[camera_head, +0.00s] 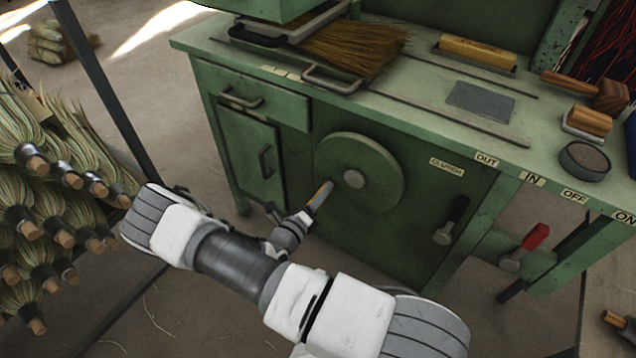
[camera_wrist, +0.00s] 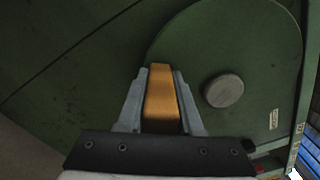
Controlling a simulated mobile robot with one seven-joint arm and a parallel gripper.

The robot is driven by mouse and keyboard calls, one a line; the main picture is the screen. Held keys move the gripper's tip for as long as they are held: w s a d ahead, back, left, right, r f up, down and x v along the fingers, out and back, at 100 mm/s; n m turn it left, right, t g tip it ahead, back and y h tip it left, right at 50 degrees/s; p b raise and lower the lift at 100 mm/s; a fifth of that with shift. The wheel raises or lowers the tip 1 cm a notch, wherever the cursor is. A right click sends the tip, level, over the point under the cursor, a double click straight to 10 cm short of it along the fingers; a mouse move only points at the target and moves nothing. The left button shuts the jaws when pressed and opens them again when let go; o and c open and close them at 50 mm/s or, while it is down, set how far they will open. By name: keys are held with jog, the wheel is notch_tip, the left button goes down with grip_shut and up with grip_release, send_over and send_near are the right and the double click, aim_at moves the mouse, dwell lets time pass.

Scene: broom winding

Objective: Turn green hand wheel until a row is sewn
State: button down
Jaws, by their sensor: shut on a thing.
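The green hand wheel (camera_head: 376,165) is a round disc with a grey hub on the front of the green machine bench. It also shows in the wrist view (camera_wrist: 250,50), with its hub (camera_wrist: 223,90) to the right of my gripper. A wooden handle (camera_head: 320,195) sticks out at the wheel's lower left. My gripper (camera_head: 305,217) is shut on this handle. In the wrist view, the handle (camera_wrist: 161,98) lies between the two grey fingers, one on each side. The handle's joint with the wheel is hard to make out.
The bench top (camera_head: 440,110) carries a broom head (camera_head: 352,45), a brush (camera_head: 478,52) and a round tin (camera_head: 585,160). A black clutch lever (camera_head: 452,220) and a red lever (camera_head: 530,245) stand right of the wheel. Brooms hang on a rack (camera_head: 60,175) at left.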

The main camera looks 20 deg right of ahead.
aim_at(350, 200)
jog(key=s+d+f+n, duration=0.1)
jog(key=n, duration=0.1)
jog(key=s+d+f+n, duration=0.1)
jog(key=n, duration=0.1)
jog(key=shift+s+f+n, duration=0.15)
jog(key=shift+s+n, duration=0.15)
jog(key=shift+s+d+f+n+p, duration=0.25)
jog(key=shift+s+d+n, duration=0.35)
jog(key=shift+n, duration=0.4)
jog(key=shift+s+d+f+n+p, duration=0.15)
jog(key=shift+s+d+n+p, duration=0.2)
jog(key=shift+s+n, duration=0.5)
jog(key=shift+w, duration=0.2)
jog(key=c, duration=0.6)
grip_release()
jog(key=shift+o, duration=0.2)
jog(key=shift+d, duration=0.1)
